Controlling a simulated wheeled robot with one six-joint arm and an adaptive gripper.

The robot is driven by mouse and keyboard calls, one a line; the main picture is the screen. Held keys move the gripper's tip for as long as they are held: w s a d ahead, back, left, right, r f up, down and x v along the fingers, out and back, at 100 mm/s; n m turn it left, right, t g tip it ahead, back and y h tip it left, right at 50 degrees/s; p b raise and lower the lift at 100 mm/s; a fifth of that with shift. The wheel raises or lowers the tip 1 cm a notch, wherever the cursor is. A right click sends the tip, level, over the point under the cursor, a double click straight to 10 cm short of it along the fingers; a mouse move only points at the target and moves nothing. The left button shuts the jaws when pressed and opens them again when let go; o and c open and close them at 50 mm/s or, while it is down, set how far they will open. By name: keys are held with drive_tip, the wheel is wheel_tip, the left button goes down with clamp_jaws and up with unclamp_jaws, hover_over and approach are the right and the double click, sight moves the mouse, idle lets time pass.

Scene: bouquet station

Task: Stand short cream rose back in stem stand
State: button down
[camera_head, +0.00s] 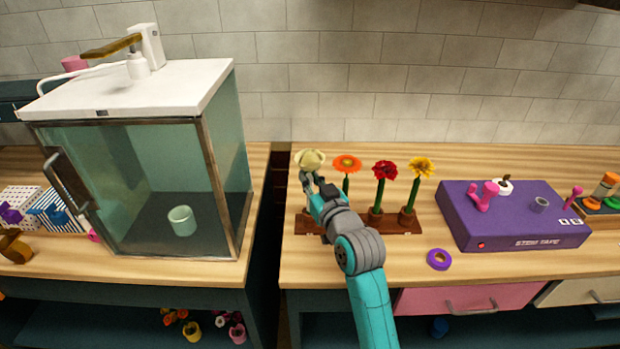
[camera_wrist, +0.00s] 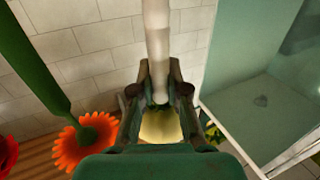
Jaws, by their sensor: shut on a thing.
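The cream rose (camera_head: 311,159) is at the left end of the row of flowers in the head view. My gripper (camera_head: 318,186) is just below its bloom, shut on the stem. In the wrist view my gripper (camera_wrist: 159,98) closes around the stem, and the pale bloom (camera_wrist: 160,126) shows between the fingers. A pale, whitish length (camera_wrist: 157,35) extends from the fingers to the top of that view. The brown stem stand (camera_head: 400,226) lies below the flowers. My arm hides part of its left side, so I cannot tell whether the rose's lower end is in a holder.
Orange (camera_head: 347,163), red (camera_head: 384,170) and yellow (camera_head: 421,168) flowers stand upright to the right. A purple stem tape box (camera_head: 510,215) and purple ring (camera_head: 438,259) are farther right. A glass cabinet (camera_head: 150,180) stands left, across a dark gap between counters.

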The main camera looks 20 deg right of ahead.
drive_tip(key=shift+f, duration=0.85)
idle(0.6)
drive_tip(key=c, duration=0.5)
unclamp_jaws()
drive_tip(key=shift+c, duration=0.2)
drive_tip(key=s, duration=0.9)
drive_tip(key=shift+d, duration=0.45)
idle(0.5)
idle(0.5)
